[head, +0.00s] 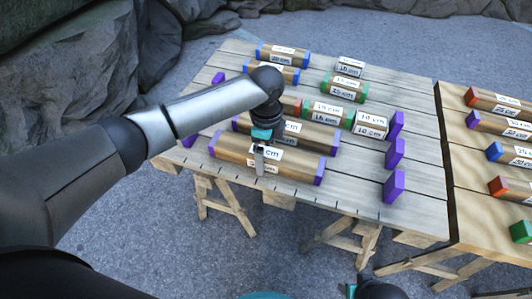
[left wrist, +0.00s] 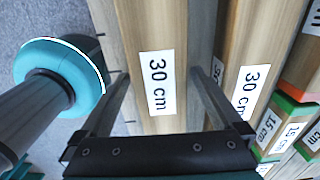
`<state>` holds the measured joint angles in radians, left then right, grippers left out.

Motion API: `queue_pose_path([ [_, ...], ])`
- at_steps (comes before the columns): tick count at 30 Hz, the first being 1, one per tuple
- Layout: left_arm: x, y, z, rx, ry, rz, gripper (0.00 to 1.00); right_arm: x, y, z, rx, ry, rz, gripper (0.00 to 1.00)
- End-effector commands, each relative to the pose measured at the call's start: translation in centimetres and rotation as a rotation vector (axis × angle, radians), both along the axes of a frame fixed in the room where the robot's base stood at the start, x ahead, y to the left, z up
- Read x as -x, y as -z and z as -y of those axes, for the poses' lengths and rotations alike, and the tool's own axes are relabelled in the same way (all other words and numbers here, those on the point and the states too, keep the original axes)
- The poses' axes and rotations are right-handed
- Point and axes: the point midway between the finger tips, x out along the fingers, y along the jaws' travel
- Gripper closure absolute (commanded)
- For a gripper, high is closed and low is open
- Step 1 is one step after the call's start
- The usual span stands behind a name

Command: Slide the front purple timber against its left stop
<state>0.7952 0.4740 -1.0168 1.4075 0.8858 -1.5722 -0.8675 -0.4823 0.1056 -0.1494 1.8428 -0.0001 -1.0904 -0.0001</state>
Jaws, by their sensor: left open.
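The front purple timber (head: 295,168) is a brown beam with purple ends and a white 30 cm label, lying along the front of the grey plank table. Its purple left stop (head: 190,138) stands a short gap beyond its left end, partly beside my arm. A purple right stop (head: 393,186) stands farther from its right end. My left gripper (head: 261,164) is over the timber's middle, covering part of the label. In the left wrist view the open fingers (left wrist: 161,76) are on either side of the timber (left wrist: 150,35); I cannot tell whether they touch it. My right gripper is not seen.
A second purple-ended timber (head: 312,134) lies close behind the front one. Blue-, green- and red-ended timbers lie farther back, with more purple stops (head: 394,153) at the right. A second table (head: 465,190) with coloured timbers stands at the right. Rocks rise behind at the left.

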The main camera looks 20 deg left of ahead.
Motion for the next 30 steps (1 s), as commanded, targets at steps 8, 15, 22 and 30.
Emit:
queue_pose_path([
  [8, 0.01, 0.11, 0.02, 0.000, 0.000, 0.000, 0.00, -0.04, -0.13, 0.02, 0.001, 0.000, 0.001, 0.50],
  [15, 0.01, 0.10, 0.03, 0.001, 0.000, 0.000, 0.21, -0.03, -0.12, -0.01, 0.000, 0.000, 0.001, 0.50],
  [22, 0.01, 0.10, 0.02, 0.001, 0.000, 0.000, 0.47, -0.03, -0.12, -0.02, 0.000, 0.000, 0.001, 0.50],
  [30, 0.01, 0.09, 0.02, 0.001, 0.000, 0.000, 0.78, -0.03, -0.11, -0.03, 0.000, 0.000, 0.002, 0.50],
])
